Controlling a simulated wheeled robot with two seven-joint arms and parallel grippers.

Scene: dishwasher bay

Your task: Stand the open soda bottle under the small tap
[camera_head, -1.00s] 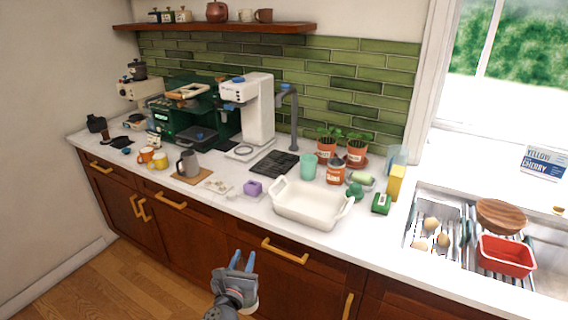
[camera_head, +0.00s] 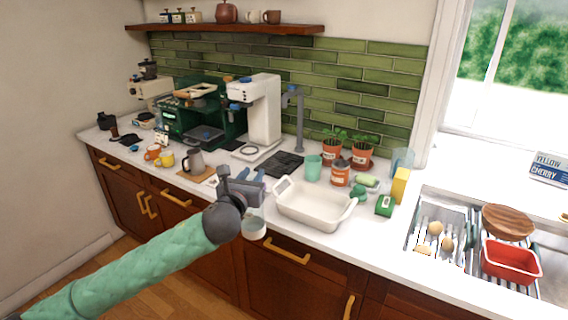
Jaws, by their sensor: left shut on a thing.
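My left gripper (camera_head: 250,180) is over the front edge of the counter, just left of the white baking dish. I cannot pick out an open soda bottle. The small grey tap (camera_head: 299,122) stands upright at the back, right of the white coffee machine. A dark drain grille (camera_head: 283,163) lies in front of the tap, with nothing seen standing on it. My right gripper is not in view.
The white baking dish (camera_head: 310,213) is close right of the gripper. A green cup (camera_head: 312,168) and an orange jar (camera_head: 340,173) stand right of the grille. The white coffee machine (camera_head: 262,110) is on its left. A grey pitcher (camera_head: 195,161) stands further left.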

